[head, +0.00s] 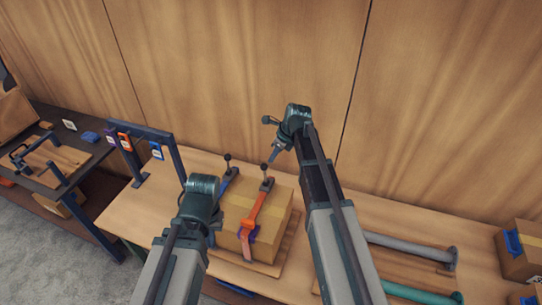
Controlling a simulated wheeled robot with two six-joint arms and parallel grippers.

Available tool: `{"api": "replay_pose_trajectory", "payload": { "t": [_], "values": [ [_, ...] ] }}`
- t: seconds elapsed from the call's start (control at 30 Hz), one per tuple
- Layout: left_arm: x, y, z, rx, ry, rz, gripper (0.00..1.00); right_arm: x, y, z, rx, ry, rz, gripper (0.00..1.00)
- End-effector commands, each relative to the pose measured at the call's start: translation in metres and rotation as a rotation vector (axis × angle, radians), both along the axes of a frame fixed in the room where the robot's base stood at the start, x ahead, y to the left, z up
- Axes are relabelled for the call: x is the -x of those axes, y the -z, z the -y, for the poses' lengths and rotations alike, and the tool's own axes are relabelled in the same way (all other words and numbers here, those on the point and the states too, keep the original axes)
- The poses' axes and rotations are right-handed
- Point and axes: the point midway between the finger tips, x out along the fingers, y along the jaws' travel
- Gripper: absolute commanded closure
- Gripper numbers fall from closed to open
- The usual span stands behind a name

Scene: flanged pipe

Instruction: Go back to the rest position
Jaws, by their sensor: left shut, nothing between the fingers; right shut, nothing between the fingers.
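My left gripper (216,222) is low over the left side of a cardboard box (274,222), partly hidden behind its own wrist. It is shut and holds nothing. My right gripper (274,153) is raised above and behind the box, pointing down to the left. It is shut and empty, apart from the box. The box sits on a wooden board (265,268), with an orange strap (256,207) and a blue strap (224,182) topped by black-knobbed levers.
A wooden table (150,205) carries the box. A grey flanged pipe (412,249) and a green one (415,293) lie at right, near another box (518,252). A blue rack (142,133) with hanging tags stands at left. A dark side table (75,143) is further left. A wooden wall (230,75) rises behind.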

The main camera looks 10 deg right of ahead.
Motion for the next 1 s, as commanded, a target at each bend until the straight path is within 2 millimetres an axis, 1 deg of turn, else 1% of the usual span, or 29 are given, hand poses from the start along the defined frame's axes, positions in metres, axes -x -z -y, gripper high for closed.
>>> {"api": "replay_pose_trajectory", "payload": {
  "t": [0.33,0.4,0.47,0.57,0.8,1.0],
  "values": [
    [0.000,0.001,0.000,0.000,0.000,0.000,1.00,0.001,0.001,0.000,0.003,-0.006,0.000,1.00],
    [0.000,0.001,0.000,0.000,0.000,0.000,1.00,0.006,0.001,-0.001,0.016,-0.043,0.007,1.00],
    [0.000,0.001,0.000,0.000,0.000,0.000,1.00,0.015,0.002,-0.004,0.041,-0.116,0.020,1.00],
    [0.000,0.001,0.000,0.000,0.000,0.000,1.00,0.037,0.004,-0.009,0.111,-0.322,0.054,1.00],
    [0.000,0.001,0.000,0.000,0.001,0.000,1.00,0.099,0.010,-0.019,0.303,-0.980,0.141,1.00],
    [0.000,0.001,0.000,0.000,0.000,0.000,1.00,0.147,0.013,-0.024,0.419,-1.527,0.191,1.00]
  ]
}}
